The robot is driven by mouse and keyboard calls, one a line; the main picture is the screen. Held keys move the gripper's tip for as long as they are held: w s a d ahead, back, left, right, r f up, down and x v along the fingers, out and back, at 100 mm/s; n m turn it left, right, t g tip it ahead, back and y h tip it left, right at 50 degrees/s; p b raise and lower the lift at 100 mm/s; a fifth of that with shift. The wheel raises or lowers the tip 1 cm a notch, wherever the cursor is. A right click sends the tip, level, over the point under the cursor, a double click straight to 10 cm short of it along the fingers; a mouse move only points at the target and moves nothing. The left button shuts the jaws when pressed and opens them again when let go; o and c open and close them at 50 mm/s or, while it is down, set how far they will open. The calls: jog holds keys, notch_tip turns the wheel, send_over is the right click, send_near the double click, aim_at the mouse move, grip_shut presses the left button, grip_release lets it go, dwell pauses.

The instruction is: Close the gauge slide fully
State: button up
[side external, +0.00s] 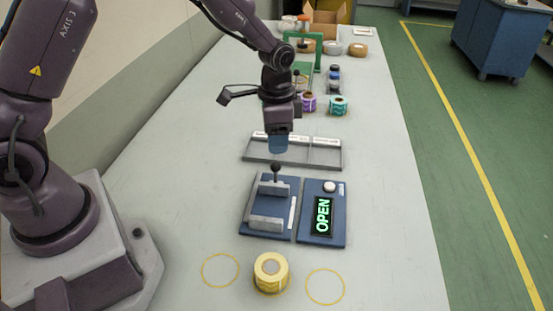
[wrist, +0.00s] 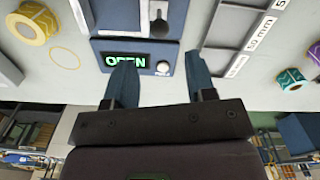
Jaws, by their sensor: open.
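The gauge slide is a blue base plate (side external: 257,207) with a fixed grey block (side external: 265,223) at its near end and a sliding grey block (side external: 273,188) toward its far end. A gap separates the two blocks. A black ball knob (side external: 275,167) stands on the sliding block and also shows in the wrist view (wrist: 159,27). Beside the plate, a display (side external: 322,216) reads OPEN in green. My gripper (side external: 278,148) is above the knob, pointing down. In the wrist view its two blue fingers are apart and empty (wrist: 161,75); contact with the knob cannot be told.
A grey divided tray (side external: 293,163) lies just behind the slide. A yellow roll (side external: 270,272) stands in front between two yellow rings (side external: 220,270). Purple (side external: 308,103) and teal rolls (side external: 338,105) and a green frame (side external: 318,50) stand farther back. The table's right side is clear.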

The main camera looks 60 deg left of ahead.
aim_at(276, 163)
notch_tip(276, 163, down, 7)
jog(key=shift+r, duration=0.1)
dwell(0.3)
